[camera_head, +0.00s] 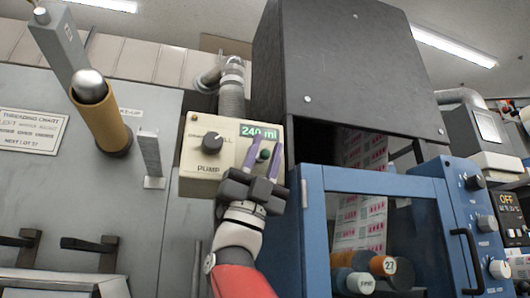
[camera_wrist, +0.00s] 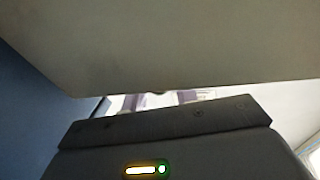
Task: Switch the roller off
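My gripper (camera_head: 265,147) is in front of the cream pump box (camera_head: 198,172). Its two purple fingers point up and stand apart, with a green button (camera_head: 265,155) showing between them. I cannot tell whether they touch the box. In the wrist view the fingers are partly hidden between the dark gripper body and a large pale surface (camera_wrist: 180,45). No control marked as the roller's is readable. An orange roller (camera_head: 383,265) marked 27 sits in the blue cabinet.
A blue-framed cabinet (camera_head: 313,225) with printed web inside stands right of my gripper. A tan roller (camera_head: 106,124) with a silver end juts out at left. A grey pipe (camera_head: 231,90) rises above the box.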

